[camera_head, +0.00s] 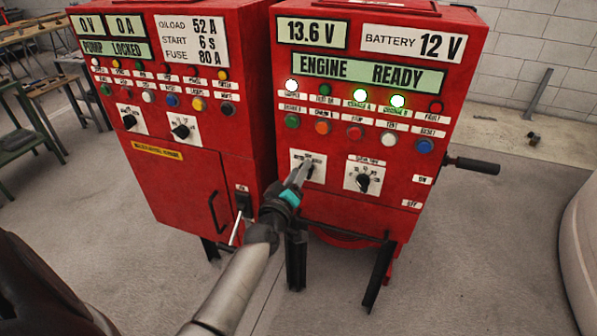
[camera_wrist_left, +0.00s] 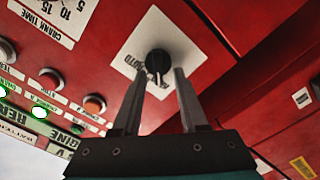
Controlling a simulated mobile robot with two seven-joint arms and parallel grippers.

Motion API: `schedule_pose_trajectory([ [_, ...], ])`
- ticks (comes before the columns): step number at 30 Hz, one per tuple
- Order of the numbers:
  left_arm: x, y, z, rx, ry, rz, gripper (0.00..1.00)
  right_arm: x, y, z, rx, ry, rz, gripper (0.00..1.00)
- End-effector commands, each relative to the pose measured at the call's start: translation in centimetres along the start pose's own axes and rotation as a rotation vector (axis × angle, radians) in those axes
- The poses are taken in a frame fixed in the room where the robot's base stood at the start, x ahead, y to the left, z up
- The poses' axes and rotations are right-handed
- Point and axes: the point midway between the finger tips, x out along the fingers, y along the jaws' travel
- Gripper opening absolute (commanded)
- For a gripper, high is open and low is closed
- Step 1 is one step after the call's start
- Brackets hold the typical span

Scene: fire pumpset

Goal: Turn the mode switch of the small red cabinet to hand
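The right-hand red cabinet (camera_head: 340,100), reading "ENGINE READY", carries two rotary switches low on its front. My left gripper (camera_head: 299,172) is at its left switch (camera_head: 316,170), partly hiding it. In the left wrist view this black knob (camera_wrist_left: 158,60) sits on a white plate (camera_wrist_left: 183,50) with partly readable lettering, perhaps "AUTO". The fingers of the left gripper (camera_wrist_left: 160,78) are open, one on each side of the knob's lower part, with gaps visible. Contact cannot be told. The other switch, the crank time one (camera_head: 363,179), is to the right. My right gripper is not in view.
A second red cabinet (camera_head: 190,170) stands close on the left, with two black switches and a door handle (camera_head: 213,212). A black-gripped lever (camera_head: 475,165) sticks out from the right cabinet's side. Buttons and lit green lamps (camera_head: 360,95) are above the switches. The floor in front is clear.

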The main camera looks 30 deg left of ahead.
Motion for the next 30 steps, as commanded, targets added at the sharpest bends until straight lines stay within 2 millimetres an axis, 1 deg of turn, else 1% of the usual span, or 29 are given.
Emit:
schedule_pose_trajectory([
  [7, -0.2, 0.1, -0.1, 0.001, 0.002, 0.001, 0.42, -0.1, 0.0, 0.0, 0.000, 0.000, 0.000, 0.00],
  [11, -1.4, 0.0, -0.1, 0.002, 0.002, 0.000, 0.42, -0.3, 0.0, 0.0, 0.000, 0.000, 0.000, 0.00],
  [14, -2.9, 0.1, -0.1, 0.001, 0.002, 0.000, 0.42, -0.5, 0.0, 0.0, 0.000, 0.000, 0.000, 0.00],
  [18, -5.4, 0.0, -0.1, 0.000, 0.001, -0.001, 0.42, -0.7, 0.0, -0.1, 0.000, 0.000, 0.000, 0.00],
  [30, -12.1, -0.1, 0.0, 0.001, 0.000, -0.001, 0.42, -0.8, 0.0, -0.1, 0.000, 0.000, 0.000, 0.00],
])
